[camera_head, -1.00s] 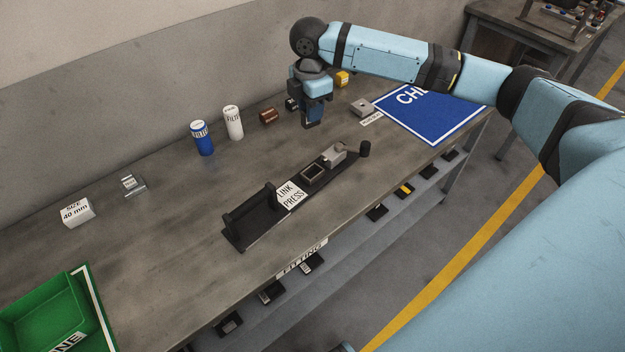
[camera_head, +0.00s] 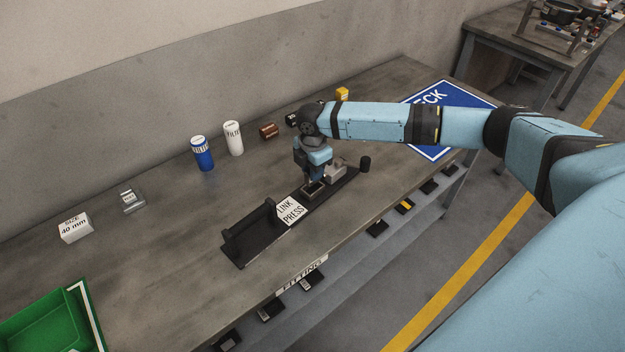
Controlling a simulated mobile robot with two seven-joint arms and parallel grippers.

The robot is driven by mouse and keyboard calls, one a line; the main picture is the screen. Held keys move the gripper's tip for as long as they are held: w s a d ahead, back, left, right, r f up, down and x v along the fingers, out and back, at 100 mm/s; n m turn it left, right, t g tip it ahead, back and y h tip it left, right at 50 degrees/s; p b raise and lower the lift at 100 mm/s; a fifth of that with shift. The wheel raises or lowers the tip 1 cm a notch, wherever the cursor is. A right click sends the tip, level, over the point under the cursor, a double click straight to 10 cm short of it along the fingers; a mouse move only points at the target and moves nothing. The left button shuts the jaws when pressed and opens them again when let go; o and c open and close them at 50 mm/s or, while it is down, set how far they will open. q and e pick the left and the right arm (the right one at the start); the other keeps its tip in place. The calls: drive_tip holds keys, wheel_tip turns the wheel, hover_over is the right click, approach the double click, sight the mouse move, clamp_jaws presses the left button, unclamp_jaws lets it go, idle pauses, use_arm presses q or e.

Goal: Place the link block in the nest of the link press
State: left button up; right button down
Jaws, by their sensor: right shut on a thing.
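The link press (camera_head: 240,246) is a long black base on the bench with a white "LINK PRESS" label and a black bar at its near-left end. Its nest (camera_head: 311,193) is a small square frame on the base, partly covered by my right gripper. My right gripper (camera_head: 313,181) points down right at the nest, shut on the link block. The block is small and mostly hidden between the fingers and the nest; I cannot tell whether it is seated. My left gripper is out of view.
A grey block-like part (camera_head: 337,170) of the press stands close right of the gripper, with a black knob (camera_head: 365,164) beyond. A blue can (camera_head: 202,154), a white filter can (camera_head: 233,138) and a brown item (camera_head: 269,130) stand behind. A green bin (camera_head: 45,325) is at lower left.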

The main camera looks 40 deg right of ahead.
drive_tip(key=shift+f, duration=2.05)
drive_tip(key=shift+f, duration=0.1)
drive_tip(key=c, duration=0.9)
unclamp_jaws()
wheel_tip(320, 180, up, 12)
drive_tip(key=shift+r, duration=0.15)
